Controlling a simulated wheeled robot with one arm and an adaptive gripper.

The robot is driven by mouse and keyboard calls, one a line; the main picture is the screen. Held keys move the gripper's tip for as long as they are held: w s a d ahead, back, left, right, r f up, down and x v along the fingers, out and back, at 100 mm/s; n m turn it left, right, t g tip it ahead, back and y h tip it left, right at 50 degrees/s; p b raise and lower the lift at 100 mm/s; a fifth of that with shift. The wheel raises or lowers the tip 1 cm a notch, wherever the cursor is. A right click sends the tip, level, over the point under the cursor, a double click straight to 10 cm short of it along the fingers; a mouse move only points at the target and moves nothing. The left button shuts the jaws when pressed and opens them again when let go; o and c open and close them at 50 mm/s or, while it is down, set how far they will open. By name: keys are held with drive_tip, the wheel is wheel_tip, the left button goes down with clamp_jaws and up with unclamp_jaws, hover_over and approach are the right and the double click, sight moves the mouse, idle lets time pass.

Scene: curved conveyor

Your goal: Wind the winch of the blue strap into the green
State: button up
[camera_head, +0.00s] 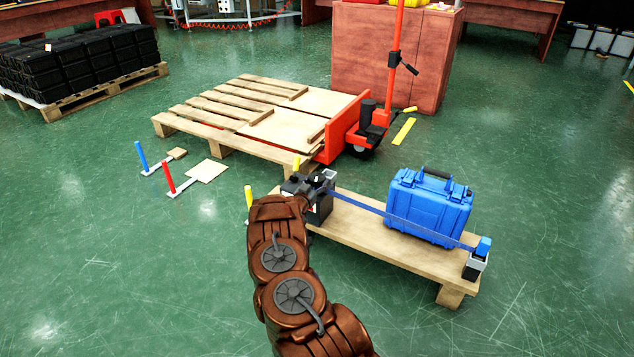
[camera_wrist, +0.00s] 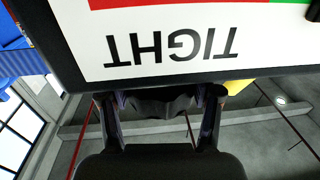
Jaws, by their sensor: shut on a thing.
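The blue strap (camera_head: 395,219) runs from the black winch box (camera_head: 320,208) across the front of a blue case (camera_head: 430,205) to an end post (camera_head: 475,262) on a low wooden platform (camera_head: 375,243). My gripper (camera_head: 300,186) is at the winch, its fingers partly hidden by my own wrist. In the wrist view my gripper (camera_wrist: 158,108) is shut on a dark winch handle (camera_wrist: 160,100). A white gauge panel (camera_wrist: 170,45) close in front reads TIGHT upside down, with red and green bands at the picture's top edge. The gauge's pointer cannot be made out.
A wooden pallet (camera_head: 205,122) with an orange pallet truck (camera_head: 345,130) stands behind. A blue post (camera_head: 141,155) and a red post (camera_head: 168,176) stand on the floor at left. Stacked black crates (camera_head: 85,62) are at the back left. The floor at front left is clear.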

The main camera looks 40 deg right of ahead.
drive_tip(key=shift+r+g, duration=0.1)
drive_tip(key=shift+g, duration=0.2)
drive_tip(key=o, duration=1.1)
drive_tip(key=shift+o, duration=0.2)
drive_tip(key=shift+s+a, duration=0.2)
drive_tip(key=shift+a, duration=0.25)
drive_tip(key=v, duration=1.1)
drive_tip(key=shift+w, duration=0.1)
